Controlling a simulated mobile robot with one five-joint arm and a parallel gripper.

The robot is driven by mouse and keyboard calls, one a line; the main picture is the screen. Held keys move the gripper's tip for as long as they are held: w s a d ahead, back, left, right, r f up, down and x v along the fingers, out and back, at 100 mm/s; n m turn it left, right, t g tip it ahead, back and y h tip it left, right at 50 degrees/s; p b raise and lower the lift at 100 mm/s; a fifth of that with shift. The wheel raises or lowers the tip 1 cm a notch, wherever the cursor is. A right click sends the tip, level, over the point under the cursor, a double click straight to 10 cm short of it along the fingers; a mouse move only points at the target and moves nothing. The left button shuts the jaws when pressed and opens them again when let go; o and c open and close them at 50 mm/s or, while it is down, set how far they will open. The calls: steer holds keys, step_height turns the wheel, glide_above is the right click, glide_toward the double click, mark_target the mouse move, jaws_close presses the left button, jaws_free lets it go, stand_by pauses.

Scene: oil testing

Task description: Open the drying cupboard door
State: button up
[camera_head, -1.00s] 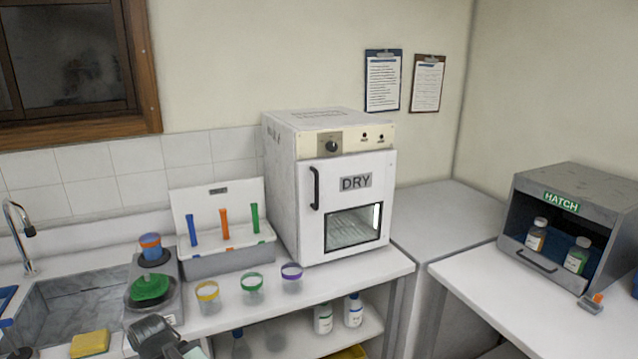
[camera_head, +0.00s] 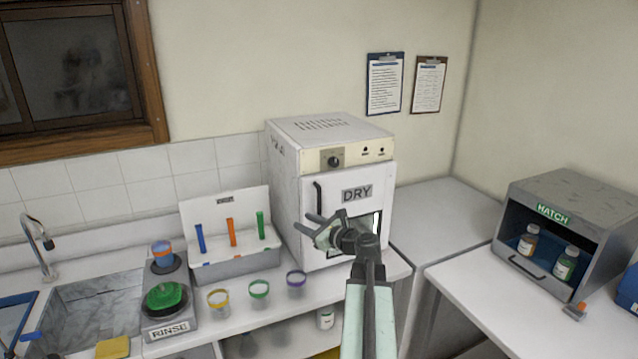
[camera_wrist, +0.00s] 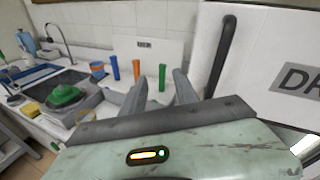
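The drying cupboard (camera_head: 285,185) is a white box on the counter with a door (camera_head: 340,190) marked DRY, and the door is shut. A black vertical handle (camera_head: 318,197) is on the door's left side; it also shows in the wrist view (camera_wrist: 222,55), to the right of my fingers. My gripper (camera_head: 308,224) is in front of the door's lower left part, below the handle. Its two fingers are apart with nothing between them. In the wrist view my gripper (camera_wrist: 158,88) points left of the handle. My arm hides part of the door's window.
A rack (camera_head: 235,265) with blue, orange and green tubes stands left of the cupboard. Yellow, green and purple rimmed cups (camera_head: 259,290) stand in front. The rinse unit (camera_head: 168,310) and sink are further left. A hatch box (camera_head: 570,205) with bottles is at right.

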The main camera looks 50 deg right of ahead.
mark_target(320, 198)
steer(key=s+d+r+m+t+h, duration=0.1)
steer(key=s+d+r+m+h, duration=0.3)
steer(key=d, duration=0.4)
steer(key=shift+m+y, duration=0.4)
steer(key=shift+y, duration=0.2)
steer(key=w, duration=0.4)
steer(key=w+d, duration=0.1)
steer(key=w, duration=0.2)
steer(key=shift+r, duration=0.1)
jaws_close()
